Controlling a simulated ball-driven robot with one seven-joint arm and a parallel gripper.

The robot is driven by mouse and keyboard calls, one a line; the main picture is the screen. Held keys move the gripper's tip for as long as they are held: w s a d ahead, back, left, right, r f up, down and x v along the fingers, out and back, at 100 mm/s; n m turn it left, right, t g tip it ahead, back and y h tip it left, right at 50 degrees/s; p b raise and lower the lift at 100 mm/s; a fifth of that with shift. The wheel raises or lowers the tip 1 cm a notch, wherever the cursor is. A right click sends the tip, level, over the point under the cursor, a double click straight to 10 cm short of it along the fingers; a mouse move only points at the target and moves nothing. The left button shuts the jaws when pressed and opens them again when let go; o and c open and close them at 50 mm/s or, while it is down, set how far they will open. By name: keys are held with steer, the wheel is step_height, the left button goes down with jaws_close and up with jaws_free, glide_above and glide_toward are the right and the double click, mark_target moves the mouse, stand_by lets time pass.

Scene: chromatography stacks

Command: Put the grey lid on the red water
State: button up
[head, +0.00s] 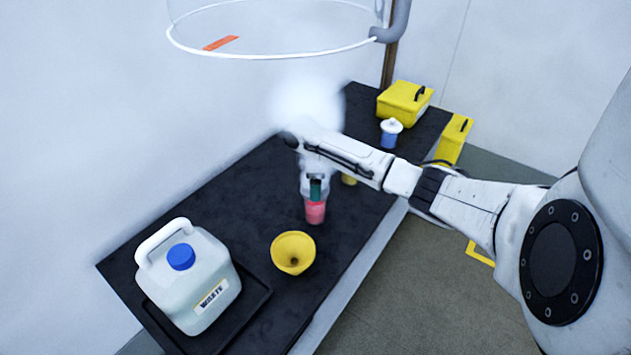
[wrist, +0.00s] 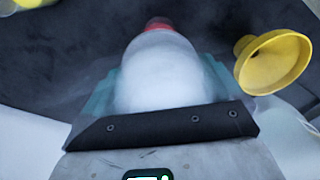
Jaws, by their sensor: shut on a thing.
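The red water (head: 315,213) stands in a small cup on the black bench, just below my gripper (head: 316,190) in the head view. A strip of its red (wrist: 159,22) shows at the top of the wrist view. My gripper (wrist: 160,85) is shut on a pale, rounded thing, which I take to be the grey lid (wrist: 160,70), between its teal fingers. In the head view the fingers hide the lid. The lid overlaps the red water in the wrist view; I cannot tell whether they touch.
A yellow funnel (head: 293,252) stands close in front of the red water. A white waste jug (head: 197,280) sits in a black tray (head: 258,298) at front left. A blue container (head: 390,132) and yellow case (head: 405,103) stand at the back. A yellow thing (head: 349,180) is partly hidden behind my gripper.

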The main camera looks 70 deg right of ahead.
steer(key=shift+f+b, duration=0.35)
steer(key=shift+f, duration=0.3)
steer(key=shift+f+p, duration=0.2)
steer(key=shift+p, duration=0.2)
stand_by(0.9)
steer(key=shift+f, duration=0.4)
steer(key=shift+f+b, duration=0.3)
steer(key=shift+f, duration=0.1)
steer(key=shift+f, duration=0.25)
steer(key=o, duration=0.7)
